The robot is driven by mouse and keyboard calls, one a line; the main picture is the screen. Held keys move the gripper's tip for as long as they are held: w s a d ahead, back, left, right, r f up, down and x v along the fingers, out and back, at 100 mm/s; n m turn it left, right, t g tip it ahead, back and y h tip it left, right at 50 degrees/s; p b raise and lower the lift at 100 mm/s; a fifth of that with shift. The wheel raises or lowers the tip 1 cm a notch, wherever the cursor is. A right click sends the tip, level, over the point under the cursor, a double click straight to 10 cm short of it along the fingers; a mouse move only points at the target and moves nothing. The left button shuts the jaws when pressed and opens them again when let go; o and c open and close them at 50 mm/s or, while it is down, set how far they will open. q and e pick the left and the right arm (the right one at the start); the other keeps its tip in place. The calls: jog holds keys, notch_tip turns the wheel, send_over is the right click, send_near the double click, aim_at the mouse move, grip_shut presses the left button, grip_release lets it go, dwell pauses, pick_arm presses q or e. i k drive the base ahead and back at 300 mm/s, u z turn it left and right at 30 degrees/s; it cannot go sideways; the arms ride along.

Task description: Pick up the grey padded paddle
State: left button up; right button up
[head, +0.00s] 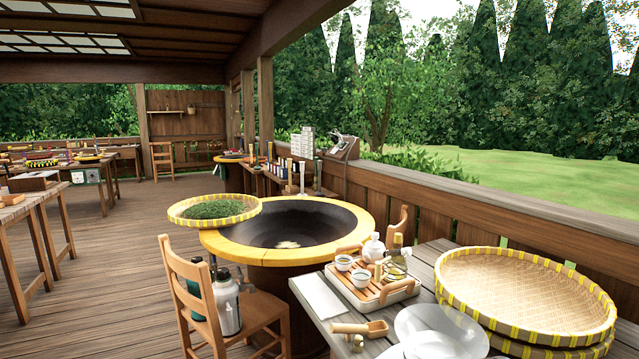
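I cannot make out a grey padded paddle in the head view. The large dark wok (318,220) is set in a round stand with a yellow rim, and a small pale patch shows at its bottom. A round woven tray of green leaves (214,208) rests on the wok's left rim. A wooden scoop (375,327) lies at the front of the grey table. Neither of my grippers is in view.
The grey table (430,262) at right holds a wooden tea tray (361,297), glass plates (430,325) and stacked woven trays (525,290). A chair (192,290) with bottles (227,303) stands before the wok. The floor (120,270) at left is open.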

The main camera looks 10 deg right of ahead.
aim_at(318, 194)
jog(key=u, duration=1.2)
jog(key=i, duration=6.1)
jog(key=z, duration=1.65)
jog(key=i, duration=1.85)
